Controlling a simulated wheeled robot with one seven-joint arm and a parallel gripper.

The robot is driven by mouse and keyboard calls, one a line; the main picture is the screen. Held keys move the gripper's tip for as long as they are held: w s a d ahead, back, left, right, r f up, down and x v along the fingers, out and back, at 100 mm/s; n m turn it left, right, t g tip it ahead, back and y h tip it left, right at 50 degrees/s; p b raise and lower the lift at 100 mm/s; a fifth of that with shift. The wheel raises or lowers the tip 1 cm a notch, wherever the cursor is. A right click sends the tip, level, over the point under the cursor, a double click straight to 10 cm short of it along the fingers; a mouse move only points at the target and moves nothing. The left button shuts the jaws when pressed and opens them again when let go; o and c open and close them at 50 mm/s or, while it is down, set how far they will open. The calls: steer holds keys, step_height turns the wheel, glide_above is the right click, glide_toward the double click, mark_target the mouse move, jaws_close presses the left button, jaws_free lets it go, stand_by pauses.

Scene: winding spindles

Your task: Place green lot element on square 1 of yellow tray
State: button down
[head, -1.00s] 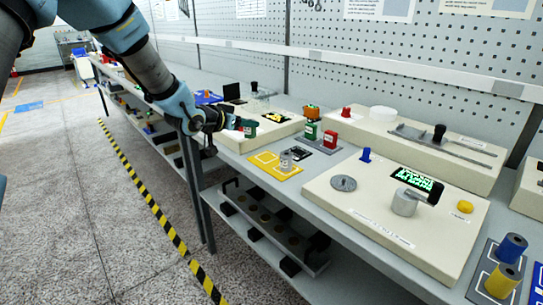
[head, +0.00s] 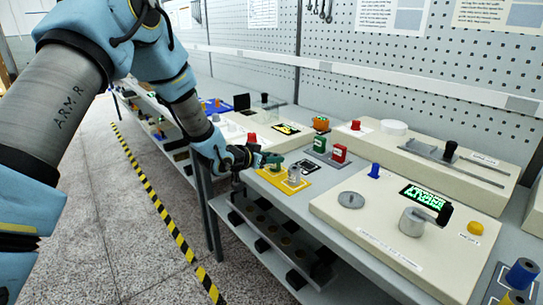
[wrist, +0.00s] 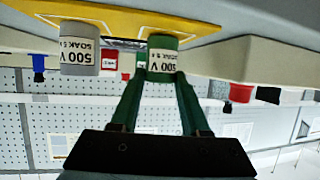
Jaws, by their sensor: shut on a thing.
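The green lot element (wrist: 162,64) is a green cylinder with a white "500 V SOAK" label. My gripper (wrist: 159,82) is shut on it, one green finger on each side. In the head view the green lot element (head: 275,162) is at the back left part of the yellow tray (head: 283,184), partly hidden by my gripper (head: 264,160). I cannot tell whether it touches the tray or hangs just above it. A grey cylinder (head: 294,176) with a similar label stands on the tray beside it, and the wrist view also shows this grey cylinder (wrist: 79,57). The square numbers are not readable.
Behind the tray, another green element (head: 320,143) and a red element (head: 339,153) stand on a grey pad. A beige panel (head: 340,232) with a grey disc (head: 351,200) and blue knob (head: 374,170) lies to the right. The bench's front edge is close to the tray.

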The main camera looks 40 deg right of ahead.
steer(key=shift+f, duration=0.2)
steer(key=shift+c, duration=1.9)
jaws_free()
steer(key=shift+r, duration=0.15)
